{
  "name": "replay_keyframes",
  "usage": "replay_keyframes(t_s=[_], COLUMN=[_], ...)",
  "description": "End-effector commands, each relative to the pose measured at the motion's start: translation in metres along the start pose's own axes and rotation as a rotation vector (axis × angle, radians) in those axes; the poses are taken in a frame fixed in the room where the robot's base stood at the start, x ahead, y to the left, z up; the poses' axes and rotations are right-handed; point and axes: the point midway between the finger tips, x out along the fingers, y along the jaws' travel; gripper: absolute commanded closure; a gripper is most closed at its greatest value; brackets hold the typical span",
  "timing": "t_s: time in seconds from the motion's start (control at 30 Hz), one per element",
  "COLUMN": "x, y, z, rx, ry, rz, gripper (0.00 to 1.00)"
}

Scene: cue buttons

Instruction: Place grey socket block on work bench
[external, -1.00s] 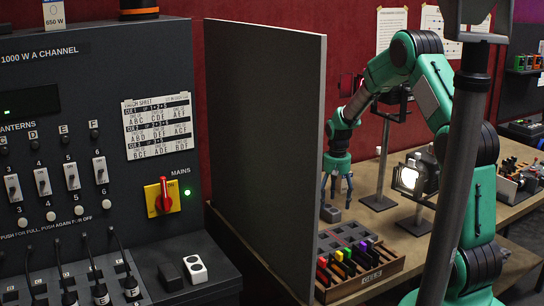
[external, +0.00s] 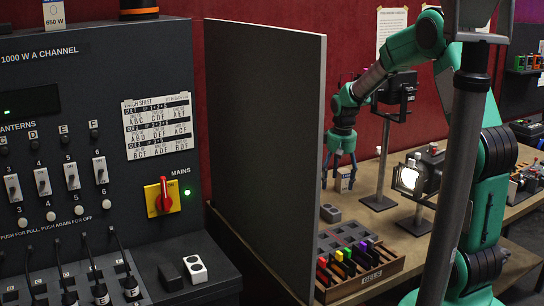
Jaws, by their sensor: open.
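A small grey block (external: 331,213), which looks like the grey socket block, rests on the wooden work bench (external: 408,243) just right of the dark upright panel. It stands behind the tray of coloured pieces and apart from it. My gripper (external: 338,184) is open and empty, fingers pointing down, raised above and a little behind the block. It does not touch the block. The socket holes on the block are too small to make out clearly.
The dark panel (external: 265,150) stands close on the left. The tray (external: 385,273) is in front. A lit lantern (external: 410,178) and a stand (external: 379,202) are on the right. A small pale box (external: 346,182) is behind my gripper. The console (external: 100,150) fills the left.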

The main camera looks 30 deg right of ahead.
Motion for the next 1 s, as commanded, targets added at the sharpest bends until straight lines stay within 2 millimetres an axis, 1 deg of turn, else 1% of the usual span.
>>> replay_keyframes(t_s=[0.03, 0.2, 0.37, 0.5, 0.6, 0.73, 0.9, 1.0], x=[-0.02, -0.072, -0.115, -0.147, -0.167, -0.189, -0.21, -0.219], y=[-0.006, -0.021, -0.035, -0.047, -0.055, -0.064, -0.074, -0.079], z=[0.008, 0.038, 0.071, 0.103, 0.127, 0.16, 0.204, 0.23], rx=[-0.002, -0.002, -0.002, -0.002, -0.002, -0.002, -0.001, -0.001], ry=[0.02, 0.068, 0.116, 0.158, 0.188, 0.226, 0.276, 0.306], rz=[0.002, 0.007, 0.009, 0.01, 0.01, 0.009, 0.006, 0.003], gripper=[0.28, 0.28, 0.28, 0.28, 0.28, 0.28, 0.28, 0.28])
